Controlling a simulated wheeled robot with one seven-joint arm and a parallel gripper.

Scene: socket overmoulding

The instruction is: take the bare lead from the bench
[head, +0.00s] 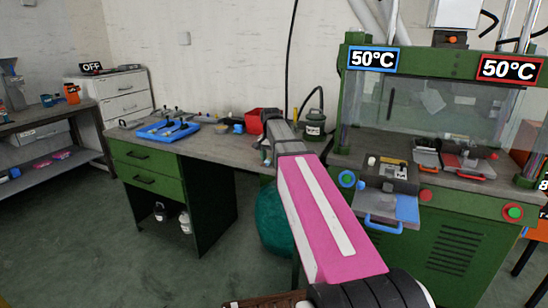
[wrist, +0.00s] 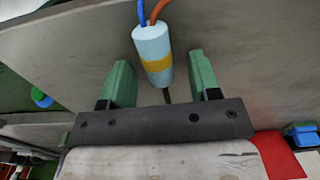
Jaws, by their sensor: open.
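In the wrist view, a pale blue cylinder with a yellow band (wrist: 153,48) has a blue and an orange wire at its far end and a dark thin stem at its near end; it looks like the bare lead. My gripper (wrist: 161,70) is open, its two green fingers on either side of the cylinder, with gaps showing on both sides. Whether it is level with the cylinder is hard to tell. In the head view my gripper (head: 266,151) is over the grey bench (head: 215,145), and the lead cannot be made out there.
A blue tray (head: 150,133) with dark items lies at the bench's left. A red container (head: 254,122) and a dark green canister (head: 314,124) stand near my arm. The green press (head: 352,150) with two 50°C signs stands at right, with a blue-handled mould (head: 385,205) in front.

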